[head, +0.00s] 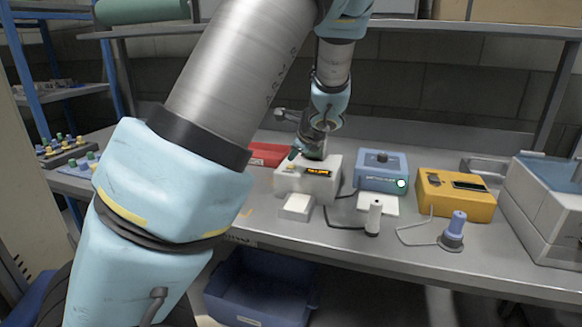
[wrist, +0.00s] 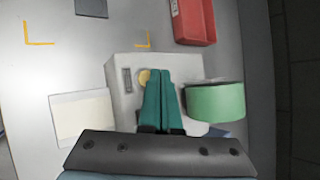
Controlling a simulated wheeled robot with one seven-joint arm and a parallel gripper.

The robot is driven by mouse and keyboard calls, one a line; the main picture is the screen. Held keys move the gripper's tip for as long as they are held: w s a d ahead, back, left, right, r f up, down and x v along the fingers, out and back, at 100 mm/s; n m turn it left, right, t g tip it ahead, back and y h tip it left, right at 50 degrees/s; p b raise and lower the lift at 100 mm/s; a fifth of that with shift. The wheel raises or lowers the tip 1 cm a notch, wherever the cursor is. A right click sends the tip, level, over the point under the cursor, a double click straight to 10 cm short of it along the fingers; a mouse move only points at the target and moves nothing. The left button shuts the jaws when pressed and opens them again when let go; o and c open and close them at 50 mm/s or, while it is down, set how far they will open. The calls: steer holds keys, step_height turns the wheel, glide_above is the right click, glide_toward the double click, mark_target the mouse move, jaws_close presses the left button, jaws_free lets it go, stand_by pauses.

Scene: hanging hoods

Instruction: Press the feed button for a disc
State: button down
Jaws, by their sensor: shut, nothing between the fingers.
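A white machine (head: 308,184) with a lit orange display stands on the bench in the head view; its top also shows in the wrist view (wrist: 122,112). A round yellow button (wrist: 144,76) sits on that top, near a small dark slot. My gripper (wrist: 160,75) is shut and empty, with its teal fingertips over the machine just right of the button. The fingertips partly cover the button's right edge; I cannot tell whether they touch it. In the head view my gripper (head: 294,153) is above the machine. No loose disc can be made out.
A green cylinder (wrist: 215,103) is close right of my fingers. A white pad (head: 297,206) lies before the machine. A red bin (head: 266,153) is behind. Blue (head: 381,171) and yellow (head: 456,194) boxes stand right, with cabled handpieces in front. A shelf hangs above.

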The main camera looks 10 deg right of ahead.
stand_by(0.7)
steer(key=shift+f+b, duration=0.45)
steer(key=shift+b, duration=0.1)
steer(key=shift+f+b, duration=0.35)
steer(key=shift+b, duration=0.05)
stand_by(0.4)
stand_by(0.4)
steer(key=shift+r+p, duration=0.65)
steer(key=shift+r, duration=0.15)
step_height(320, 180, up, 5)
steer(key=p, duration=0.4)
stand_by(0.4)
